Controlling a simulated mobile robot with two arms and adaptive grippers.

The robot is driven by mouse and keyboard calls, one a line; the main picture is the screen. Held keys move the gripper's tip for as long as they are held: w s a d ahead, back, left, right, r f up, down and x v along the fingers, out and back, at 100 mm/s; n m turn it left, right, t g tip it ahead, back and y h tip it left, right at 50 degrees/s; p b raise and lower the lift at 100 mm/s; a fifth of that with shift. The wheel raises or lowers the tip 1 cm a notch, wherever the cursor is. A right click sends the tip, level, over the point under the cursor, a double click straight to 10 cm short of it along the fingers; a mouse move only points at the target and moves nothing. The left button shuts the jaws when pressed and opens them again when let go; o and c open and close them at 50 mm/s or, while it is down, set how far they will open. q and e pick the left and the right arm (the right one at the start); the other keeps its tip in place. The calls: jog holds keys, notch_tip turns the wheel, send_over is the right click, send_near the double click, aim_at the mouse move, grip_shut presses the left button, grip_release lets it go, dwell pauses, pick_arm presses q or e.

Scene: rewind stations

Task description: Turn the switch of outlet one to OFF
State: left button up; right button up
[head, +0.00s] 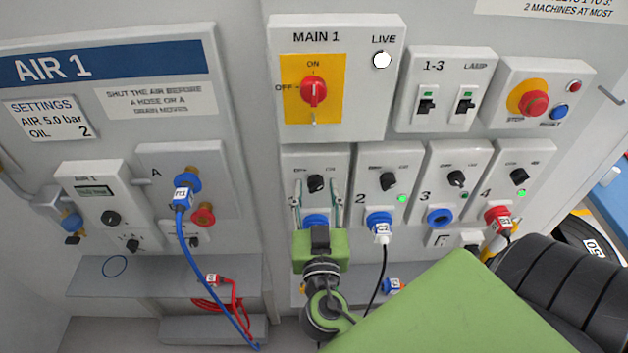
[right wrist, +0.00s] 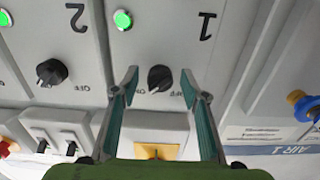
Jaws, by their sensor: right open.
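The outlet one switch is a small black rotary knob (head: 316,183) on the leftmost outlet panel below MAIN 1. The knob also shows upside down in the right wrist view (right wrist: 160,79), with an OFF label beside it; I cannot tell clearly which way it points. A green lamp (right wrist: 122,19) is lit by the number 1. My right gripper (head: 316,191) is open. Its two fingers stand on either side of the knob, with gaps visible in the right wrist view (right wrist: 159,72). The gripper and arm partly hide outlet one's blue socket (head: 315,219). My left gripper is not in view.
Outlet two's knob (head: 388,181) is close on the right, with a blue plug (head: 379,219) and black cable below. The red MAIN 1 switch (head: 314,91) is above. The AIR 1 panel with a blue hose (head: 207,260) is at the left. A shelf (head: 160,277) juts out below.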

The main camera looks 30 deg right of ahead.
jog(key=shift+s+a+r, duration=0.15)
jog(key=shift+s, duration=0.1)
jog(key=shift+c, duration=0.7)
jog(key=c, duration=1)
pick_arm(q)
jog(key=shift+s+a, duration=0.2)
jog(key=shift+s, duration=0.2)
pick_arm(e)
jog(key=shift+o, duration=0.2)
